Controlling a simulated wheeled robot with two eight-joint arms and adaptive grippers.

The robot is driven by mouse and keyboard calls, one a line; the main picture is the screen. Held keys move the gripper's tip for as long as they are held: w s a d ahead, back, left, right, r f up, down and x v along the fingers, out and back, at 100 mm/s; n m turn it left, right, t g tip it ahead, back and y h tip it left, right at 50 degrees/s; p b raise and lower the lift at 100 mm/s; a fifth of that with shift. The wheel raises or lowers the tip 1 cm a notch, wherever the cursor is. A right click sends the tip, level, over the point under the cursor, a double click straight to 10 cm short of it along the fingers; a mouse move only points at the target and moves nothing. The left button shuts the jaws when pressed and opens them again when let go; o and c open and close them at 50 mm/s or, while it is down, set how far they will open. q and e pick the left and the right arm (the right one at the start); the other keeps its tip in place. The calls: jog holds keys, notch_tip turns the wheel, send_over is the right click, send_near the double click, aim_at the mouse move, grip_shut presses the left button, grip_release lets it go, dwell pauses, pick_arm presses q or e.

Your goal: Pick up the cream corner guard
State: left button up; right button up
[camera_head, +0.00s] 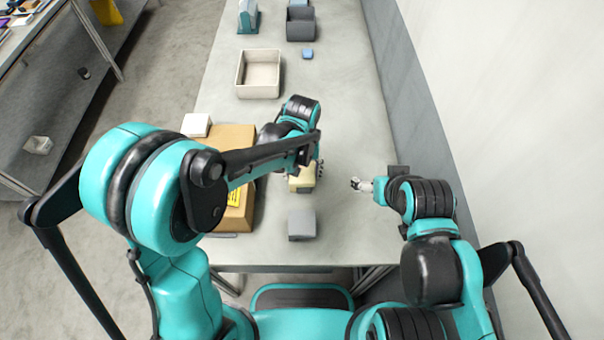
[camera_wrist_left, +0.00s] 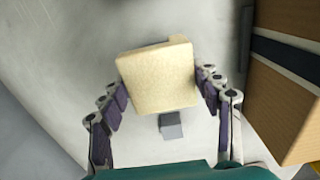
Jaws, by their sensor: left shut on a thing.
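The cream corner guard (camera_head: 303,181) is a pale, blocky piece, partly hidden under my left gripper in the head view. In the left wrist view the guard (camera_wrist_left: 158,78) fills the space between the fingers. My left gripper (camera_wrist_left: 162,98) is shut on it, with one dark finger pad at each side. It also shows in the head view (camera_head: 306,172). The guard looks large beside the small grey block below it, so it seems held above the table. My right gripper (camera_head: 360,184) is to the right of the guard, apart from it; its jaws are too small to read.
A grey block (camera_head: 301,224) lies near the table's front edge, and also shows in the wrist view (camera_wrist_left: 170,126). A cardboard box (camera_head: 238,140) stands left, with a white block (camera_head: 196,124) beside it. A cream bin (camera_head: 259,74), blue block (camera_head: 307,53) and dark bin (camera_head: 300,28) are farther back.

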pick_arm(q)
notch_tip(320, 180, up, 2)
jog(key=shift+r+p, duration=0.1)
jog(key=shift+p, duration=0.2)
jog(key=s+r+p, duration=0.3)
jog(key=s+r, duration=0.3)
jog(key=s, duration=0.5)
jog(key=shift+s+r, duration=0.2)
jog(key=shift+s, duration=0.15)
pick_arm(e)
notch_tip(320, 180, up, 4)
pick_arm(q)
jog(key=shift+a, duration=0.1)
pick_arm(e)
jog(key=shift+r, duration=0.1)
